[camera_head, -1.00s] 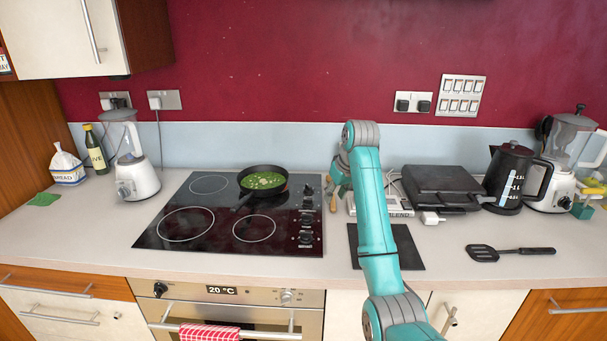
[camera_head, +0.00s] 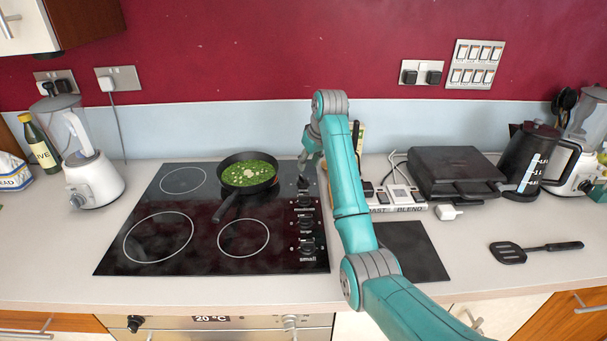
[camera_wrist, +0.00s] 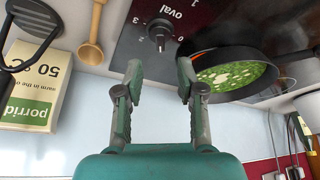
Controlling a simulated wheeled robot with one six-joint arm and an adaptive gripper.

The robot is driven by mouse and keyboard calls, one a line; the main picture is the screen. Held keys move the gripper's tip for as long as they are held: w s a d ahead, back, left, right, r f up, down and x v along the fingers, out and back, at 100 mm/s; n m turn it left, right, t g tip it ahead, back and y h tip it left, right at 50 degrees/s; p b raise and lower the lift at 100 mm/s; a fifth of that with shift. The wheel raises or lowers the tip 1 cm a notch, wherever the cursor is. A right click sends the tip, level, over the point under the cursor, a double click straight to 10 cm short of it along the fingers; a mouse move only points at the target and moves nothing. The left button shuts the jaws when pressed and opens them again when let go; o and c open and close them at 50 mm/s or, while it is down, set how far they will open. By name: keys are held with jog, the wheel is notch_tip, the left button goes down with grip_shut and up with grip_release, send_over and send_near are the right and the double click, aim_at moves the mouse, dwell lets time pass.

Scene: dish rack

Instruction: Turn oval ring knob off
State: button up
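The oval ring knob (camera_wrist: 160,30) is a dark round knob beside the printed word "oval" in the wrist view. Numbers surround it, but its exact setting is hard to read. It is the farthest knob (camera_head: 303,184) in the row on the hob's right side. My gripper (camera_wrist: 160,78) is open and empty, with its two fingers apart and pointing towards the knob without touching it. In the head view, my gripper (camera_head: 308,164) is above the far right corner of the hob, partly hidden by its own arm.
A black pan (camera_head: 248,172) of green food sits on the hob (camera_head: 170,215), close to the knob. Several other knobs line the hob's right edge. A wooden utensil (camera_wrist: 90,50) and a porridge box (camera_wrist: 38,92) are near my gripper. A sandwich press (camera_head: 455,170) stands right.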

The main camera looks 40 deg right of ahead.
aim_at(304, 178)
jog(key=x, duration=0.7)
jog(key=shift+f, duration=0.15)
grip_shut()
